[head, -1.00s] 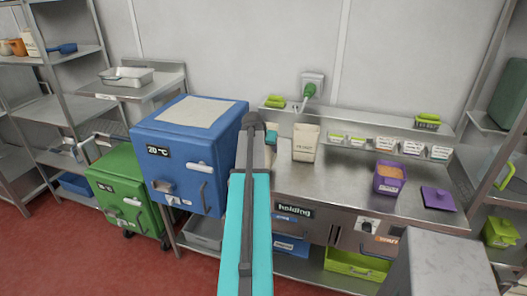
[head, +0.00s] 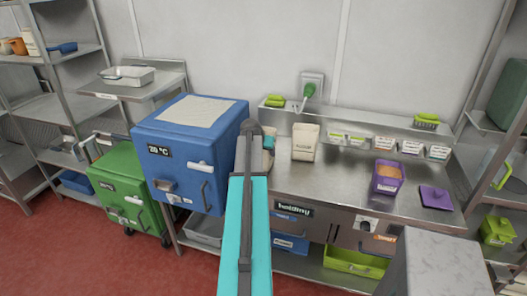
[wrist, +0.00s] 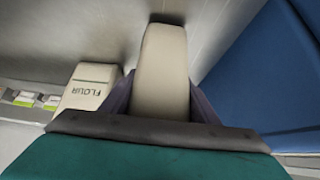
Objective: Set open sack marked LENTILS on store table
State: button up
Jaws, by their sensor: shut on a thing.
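My gripper (wrist: 160,108) is shut on a cream sack (wrist: 160,72), which stands up between the dark fingers in the wrist view. No lettering shows on this sack, so I cannot read whether it is marked LENTILS. In the head view my arm hides most of the gripper, and a bit of the held sack (head: 268,159) shows just right of the arm, in front of the steel counter. I cannot tell whether it touches the counter. No sign readable here names the store table; a small steel table (head: 150,91) stands at the back left.
A cream sack marked FLOUR (head: 305,143) stands on the steel counter (head: 335,180), close beside the held sack. A purple tub (head: 388,178) and purple lid (head: 436,198) sit further right.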

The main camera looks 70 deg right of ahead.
jog(key=shift+f, duration=0.4)
jog(key=shift+f, duration=0.15)
jog(key=o, duration=1.6)
jog(key=shift+o, duration=0.2)
jog(key=b+v, duration=0.3)
jog(key=v, duration=0.9)
jog(key=shift+r, duration=0.25)
